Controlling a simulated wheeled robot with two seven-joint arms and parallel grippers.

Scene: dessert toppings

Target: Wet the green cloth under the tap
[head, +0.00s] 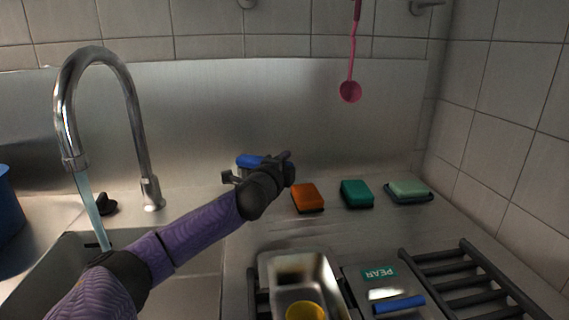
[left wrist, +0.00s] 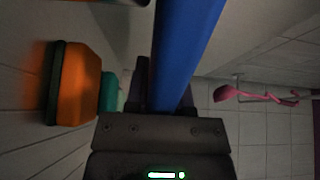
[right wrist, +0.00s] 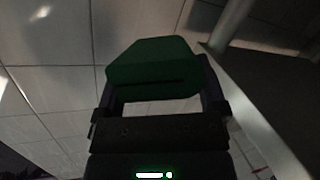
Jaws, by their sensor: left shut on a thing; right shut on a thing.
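The tall chrome tap (head: 140,130) arches over the sink (head: 190,255) at the left. A pale blue stream of water (head: 92,210) falls from its spout. My left gripper (head: 268,168) is shut on a blue bar (head: 249,161), right of the tap; the bar also fills the jaws in the left wrist view (left wrist: 188,45).
Orange (head: 308,197), teal (head: 356,193) and pale green (head: 409,190) blocks stand along the back counter. A pink ladle (head: 350,91) hangs above.

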